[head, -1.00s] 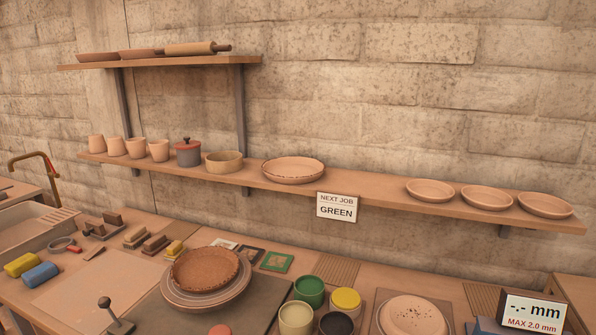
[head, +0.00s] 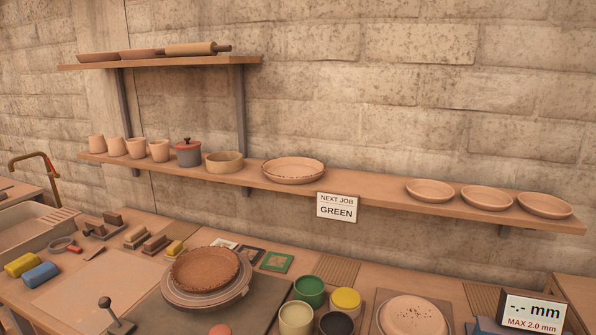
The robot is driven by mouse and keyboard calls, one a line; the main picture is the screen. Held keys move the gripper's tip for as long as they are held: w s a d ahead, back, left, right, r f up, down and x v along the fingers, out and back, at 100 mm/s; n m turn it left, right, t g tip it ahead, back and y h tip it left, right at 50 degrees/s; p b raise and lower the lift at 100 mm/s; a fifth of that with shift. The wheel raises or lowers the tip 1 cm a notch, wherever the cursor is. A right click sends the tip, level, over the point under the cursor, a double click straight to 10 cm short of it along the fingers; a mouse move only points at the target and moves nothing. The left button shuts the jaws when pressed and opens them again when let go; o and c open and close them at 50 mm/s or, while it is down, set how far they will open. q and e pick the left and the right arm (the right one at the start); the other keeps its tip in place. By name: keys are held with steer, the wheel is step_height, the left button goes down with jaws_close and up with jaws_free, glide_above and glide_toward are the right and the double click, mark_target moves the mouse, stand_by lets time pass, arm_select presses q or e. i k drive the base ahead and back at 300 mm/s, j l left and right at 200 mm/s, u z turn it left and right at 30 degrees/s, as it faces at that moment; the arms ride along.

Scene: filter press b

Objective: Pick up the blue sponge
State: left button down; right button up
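The blue sponge (head: 41,275) lies on the worktop at the far left of the head view, in front of the sink. A yellow sponge (head: 23,264) lies just behind it and to its left. The top of the blue sponge is in plain view. Neither of my grippers shows in the head view.
A sink (head: 30,226) with a brass tap (head: 34,163) is behind the sponges. A pale board (head: 98,286) lies to their right, then a turntable with a brown clay disc (head: 204,268). Brushes (head: 156,244) and a red-handled tool (head: 75,249) lie behind the board.

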mark_target(38, 274)
steer(key=u, duration=1.5)
